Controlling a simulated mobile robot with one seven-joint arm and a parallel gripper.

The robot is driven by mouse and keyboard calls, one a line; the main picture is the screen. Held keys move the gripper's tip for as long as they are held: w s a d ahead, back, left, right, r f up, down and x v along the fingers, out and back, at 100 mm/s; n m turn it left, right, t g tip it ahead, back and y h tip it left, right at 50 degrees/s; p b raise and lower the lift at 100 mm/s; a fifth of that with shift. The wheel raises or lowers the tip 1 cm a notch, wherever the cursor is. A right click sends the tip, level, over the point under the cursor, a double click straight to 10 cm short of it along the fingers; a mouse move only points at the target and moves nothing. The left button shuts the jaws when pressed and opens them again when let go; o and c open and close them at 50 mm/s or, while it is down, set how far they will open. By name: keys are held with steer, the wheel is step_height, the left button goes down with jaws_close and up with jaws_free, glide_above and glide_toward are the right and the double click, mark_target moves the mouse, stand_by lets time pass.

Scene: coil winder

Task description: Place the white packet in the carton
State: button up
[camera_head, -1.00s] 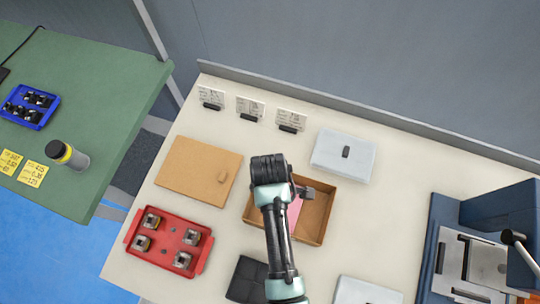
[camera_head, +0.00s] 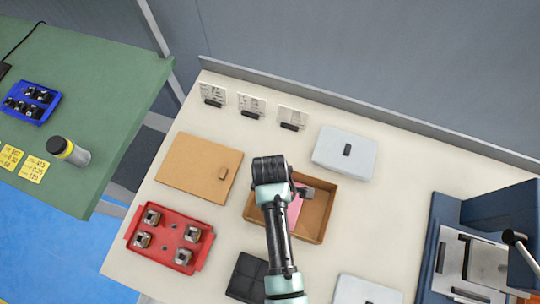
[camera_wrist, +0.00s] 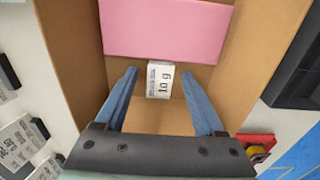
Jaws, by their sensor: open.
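The open brown carton (camera_head: 318,222) stands on the cream table, under my arm in the head view. In the wrist view the carton (camera_wrist: 72,50) surrounds my gripper's view. The white packet (camera_wrist: 160,78), printed "10 g", is inside the carton, next to a pink item (camera_wrist: 165,30). My gripper (camera_wrist: 160,72) is open, with its blue fingers on either side of the packet; I see gaps between them and it. In the head view my gripper (camera_head: 305,192) is over the carton and the packet is hidden.
A red tray (camera_head: 164,254) with metal parts, a brown board (camera_head: 200,165), a black pad (camera_head: 246,276) and grey-white lidded boxes (camera_head: 345,153) surround the carton. Small cards (camera_head: 252,106) stand at the back. A blue machine (camera_head: 470,250) is at right.

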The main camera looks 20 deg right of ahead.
step_height(320, 180, up, 12)
steer(key=w+a+r+m+t, duration=0.1)
steer(key=w+r+m+t, duration=0.2)
steer(key=w+r+t, duration=0.9)
steer(key=w+a+r+m+t, duration=0.1)
steer(key=w+r+m, duration=0.2)
steer(key=w+r, duration=1.05)
steer(key=s+a+r+m+t, duration=0.1)
steer(key=s+r+t, duration=0.2)
steer(key=r, duration=0.8)
steer(key=s+r+m+t, duration=0.1)
steer(key=s+r+t, duration=0.2)
steer(key=r, duration=0.8)
steer(key=s+a+r+m+t, duration=0.1)
steer(key=s+r+t, duration=0.3)
steer(key=r, duration=0.5)
steer(key=s+a+r+m+t, duration=0.1)
steer(key=s+r+m+t, duration=0.1)
steer(key=s+r+t, duration=0.2)
steer(key=s+r, duration=0.3)
steer(key=r, duration=0.3)
steer(key=shift+s+p, duration=0.3)
